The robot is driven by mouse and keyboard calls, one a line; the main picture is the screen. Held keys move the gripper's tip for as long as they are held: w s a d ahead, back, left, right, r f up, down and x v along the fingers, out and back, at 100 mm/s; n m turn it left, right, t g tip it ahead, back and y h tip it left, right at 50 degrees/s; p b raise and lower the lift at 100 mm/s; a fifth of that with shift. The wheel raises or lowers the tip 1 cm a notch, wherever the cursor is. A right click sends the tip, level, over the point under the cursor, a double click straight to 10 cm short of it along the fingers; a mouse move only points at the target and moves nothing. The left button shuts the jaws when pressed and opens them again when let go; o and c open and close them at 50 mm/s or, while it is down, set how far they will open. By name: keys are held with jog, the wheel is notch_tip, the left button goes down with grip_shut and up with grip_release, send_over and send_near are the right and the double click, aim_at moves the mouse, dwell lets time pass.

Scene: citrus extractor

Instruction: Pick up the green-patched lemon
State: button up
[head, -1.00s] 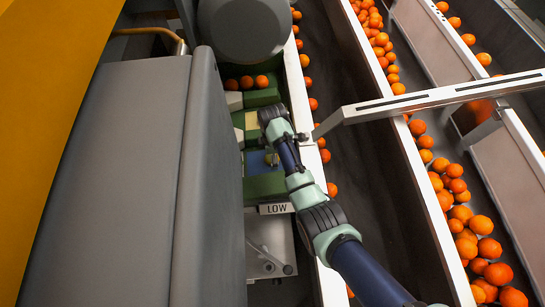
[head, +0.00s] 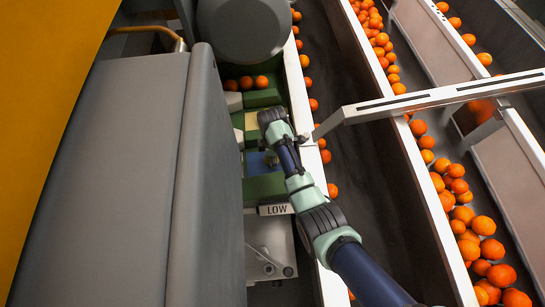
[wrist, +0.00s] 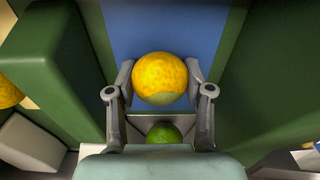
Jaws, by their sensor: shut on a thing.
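The lemon (wrist: 160,75) is yellow with a dull green patch on its lower side in the wrist view. It sits between the two fingers of my gripper (wrist: 160,88), which is shut on it. A blue panel (wrist: 150,30) lies behind the lemon; I cannot tell whether the lemon touches it. In the head view my arm covers most of the area around the gripper, and the fingers cannot be made out there.
A green fruit (wrist: 163,133) lies just below the lemon in the wrist view. Green blocks (wrist: 58,60) flank the blue panel on both sides. A white rail (head: 318,180) and a dark belt with oranges run to the right. A grey housing (head: 125,180) stands to the left.

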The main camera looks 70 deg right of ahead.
notch_tip(320, 180, up, 20)
jog(key=p, duration=0.9)
jog(key=shift+f, duration=0.2)
